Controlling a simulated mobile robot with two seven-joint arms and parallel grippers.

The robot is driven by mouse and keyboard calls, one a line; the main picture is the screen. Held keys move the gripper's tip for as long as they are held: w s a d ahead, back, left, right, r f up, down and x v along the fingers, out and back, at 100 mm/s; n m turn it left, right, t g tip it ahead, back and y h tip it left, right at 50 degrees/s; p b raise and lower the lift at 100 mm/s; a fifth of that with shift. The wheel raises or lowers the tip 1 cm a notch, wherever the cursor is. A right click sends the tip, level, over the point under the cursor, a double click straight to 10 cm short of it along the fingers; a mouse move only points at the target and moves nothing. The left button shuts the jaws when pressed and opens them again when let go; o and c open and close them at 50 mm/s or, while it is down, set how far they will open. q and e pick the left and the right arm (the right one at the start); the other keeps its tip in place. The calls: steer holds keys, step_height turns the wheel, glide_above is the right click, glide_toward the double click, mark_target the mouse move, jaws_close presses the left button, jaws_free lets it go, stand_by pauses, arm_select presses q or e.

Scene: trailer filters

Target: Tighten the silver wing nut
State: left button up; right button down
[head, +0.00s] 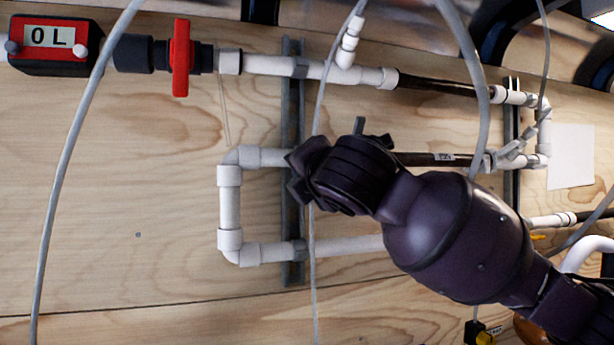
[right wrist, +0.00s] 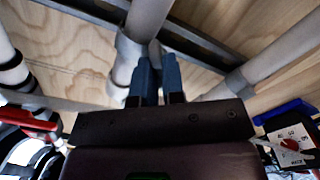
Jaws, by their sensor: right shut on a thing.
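My right arm reaches in from the lower right in the head view. Its gripper (head: 300,175) is at the vertical grey strut, by the middle white pipe (head: 262,157). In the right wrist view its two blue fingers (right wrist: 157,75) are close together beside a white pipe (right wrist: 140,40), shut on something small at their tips. The fingers hide what they hold. I cannot make out the silver wing nut in either view. My left gripper is not in view.
The grey strut (head: 293,110) bears several pipes on a wooden wall (head: 120,200). A red valve handle (head: 181,57) and a red box with a display (head: 52,45) are at the upper left. Loose grey cables (head: 75,140) hang in front.

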steer(key=m, duration=0.6)
steer(key=shift+m, duration=0.3)
stand_by(0.4)
steer(key=c, duration=1.2)
jaws_free()
steer(key=shift+b+v, duration=1.15)
steer(key=shift+v, duration=4.25)
